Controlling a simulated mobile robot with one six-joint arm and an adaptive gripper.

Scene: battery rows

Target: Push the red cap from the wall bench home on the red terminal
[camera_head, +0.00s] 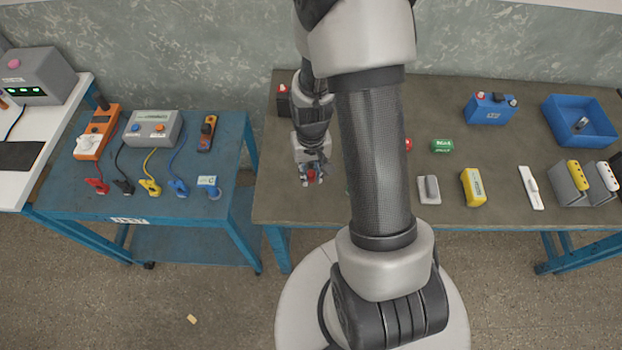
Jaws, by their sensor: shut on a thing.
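My gripper (312,180) is over the left part of the brown wall bench (330,215), pointing down. Its jaws are shut on a small red thing, the red cap (311,174), which shows between the fingers. I cannot tell its height above the bench top. A dark battery (283,105) stands behind and left of my gripper, partly hidden by my arm. A red terminal (283,88) shows on its top.
A yellow box (473,187), grey block (429,189) and blue bin (582,122) are to the right. A blue cart (225,150) with meters and coloured clips stands left. My arm hides the bench middle.

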